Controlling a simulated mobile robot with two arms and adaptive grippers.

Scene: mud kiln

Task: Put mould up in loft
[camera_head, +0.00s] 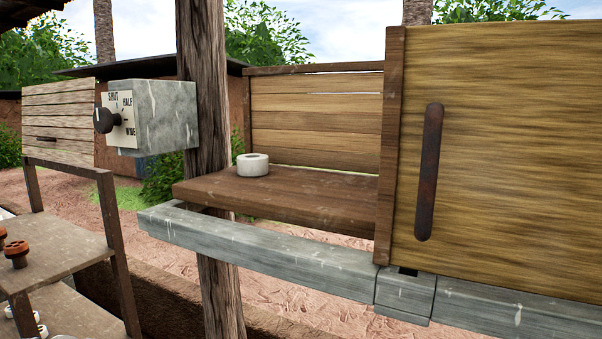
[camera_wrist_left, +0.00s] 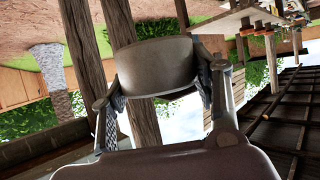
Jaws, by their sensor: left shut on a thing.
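My left gripper (camera_wrist_left: 163,97) shows in the left wrist view, shut on a smooth grey-brown piece with a curved outline (camera_wrist_left: 152,62), which looks to be the mould. The piece sits between the two fingers, clear of any surface that I can see. Neither gripper shows in the head view.
A white ring-shaped piece (camera_head: 253,166) sits on the left of the loft shelf. A grey rail (camera_head: 250,246) runs along its front. A post (camera_head: 205,90) stands left, with a control box (camera_head: 165,112) marked SHUT, HALF, WIDE. A rack (camera_head: 60,258) holds small pieces further left.

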